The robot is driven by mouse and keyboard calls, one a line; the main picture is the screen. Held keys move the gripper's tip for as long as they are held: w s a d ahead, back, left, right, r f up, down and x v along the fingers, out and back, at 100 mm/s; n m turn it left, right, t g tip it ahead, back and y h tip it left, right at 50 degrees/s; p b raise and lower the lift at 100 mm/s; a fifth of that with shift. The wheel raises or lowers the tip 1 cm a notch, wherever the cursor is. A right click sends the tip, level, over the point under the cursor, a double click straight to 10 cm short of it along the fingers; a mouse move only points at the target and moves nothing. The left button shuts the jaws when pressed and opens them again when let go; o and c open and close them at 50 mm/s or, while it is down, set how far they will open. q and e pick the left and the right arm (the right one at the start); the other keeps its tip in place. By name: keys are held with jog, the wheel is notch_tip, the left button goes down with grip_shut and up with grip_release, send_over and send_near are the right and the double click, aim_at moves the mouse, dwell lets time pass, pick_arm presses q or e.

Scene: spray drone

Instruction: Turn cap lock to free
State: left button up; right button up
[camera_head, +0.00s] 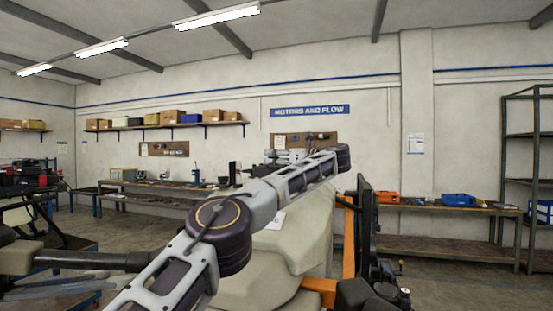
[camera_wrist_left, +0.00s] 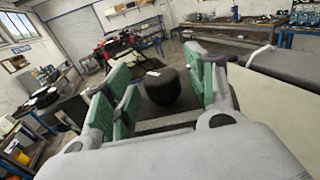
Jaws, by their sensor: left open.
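A dark round cap (camera_wrist_left: 162,86) shows in the left wrist view, beyond and between the fingers of my left gripper (camera_wrist_left: 158,72). The gripper is open, with green pads on both sides, and there is a visible gap to the right pad. I cannot tell whether the left finger touches the cap. I see no lock marking on it. In the head view my grey left arm crosses in front of the pale tank body (camera_head: 285,250) of the drone. The cap is not discernible there. My right gripper is not in view.
A dark frame with an orange part (camera_head: 348,245) stands right of the tank. Workbenches with tools line the back wall, including one at right (camera_head: 440,210) with orange and blue cases. A metal rack (camera_head: 525,180) is at far right. Some open floor shows at left.

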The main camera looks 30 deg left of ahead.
pick_arm(q)
jog(key=shift+s+d, duration=0.2)
jog(key=shift+d, duration=1.75)
jog(key=shift+s+d, duration=0.2)
jog(key=shift+d, duration=1.8)
jog(key=shift+s+d, duration=0.2)
jog(key=shift+d, duration=1.75)
